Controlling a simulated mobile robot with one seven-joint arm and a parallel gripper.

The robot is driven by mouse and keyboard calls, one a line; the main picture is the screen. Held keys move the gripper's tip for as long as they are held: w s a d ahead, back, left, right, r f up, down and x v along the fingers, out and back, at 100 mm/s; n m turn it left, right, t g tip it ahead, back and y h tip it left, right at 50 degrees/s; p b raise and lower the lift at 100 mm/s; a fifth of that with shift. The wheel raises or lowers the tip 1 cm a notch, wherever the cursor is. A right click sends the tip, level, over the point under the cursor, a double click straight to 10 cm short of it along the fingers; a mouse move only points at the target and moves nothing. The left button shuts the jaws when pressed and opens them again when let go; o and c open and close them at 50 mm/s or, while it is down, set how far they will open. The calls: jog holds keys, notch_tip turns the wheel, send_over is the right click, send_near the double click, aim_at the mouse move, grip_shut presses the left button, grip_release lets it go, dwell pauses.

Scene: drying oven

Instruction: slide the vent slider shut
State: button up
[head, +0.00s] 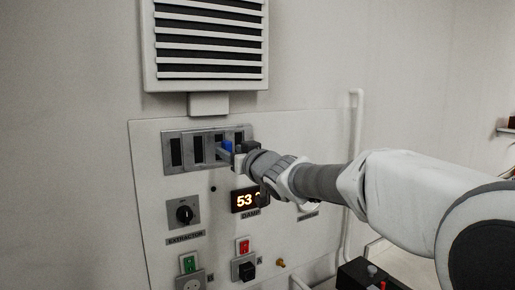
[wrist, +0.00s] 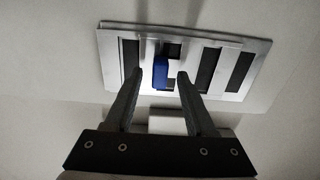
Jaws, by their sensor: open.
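The vent slider (head: 197,152) is a grey metal plate with several dark upright slots, set in the upper part of the wall panel. It also shows in the wrist view (wrist: 193,45), with dark openings between pale bars. Its blue knob (head: 227,146) sits toward the right in the head view. In the wrist view the blue knob (wrist: 161,73) appears between my fingertips. My gripper (head: 229,153) is open at the plate, with one finger on each side of the knob in the wrist view (wrist: 160,76). Contact with the knob cannot be told. My gripper hides part of the plate's lower right.
A louvred grille (head: 207,45) is above the panel (head: 150,165). Below the slider are a black rotary knob (head: 184,214), a lit display (head: 244,200), a green switch (head: 189,264) and a red switch (head: 243,246). A white pipe (head: 357,125) runs along the panel's right side.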

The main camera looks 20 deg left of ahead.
jog(key=shift+x, duration=1)
grip_shut()
dwell(0.8)
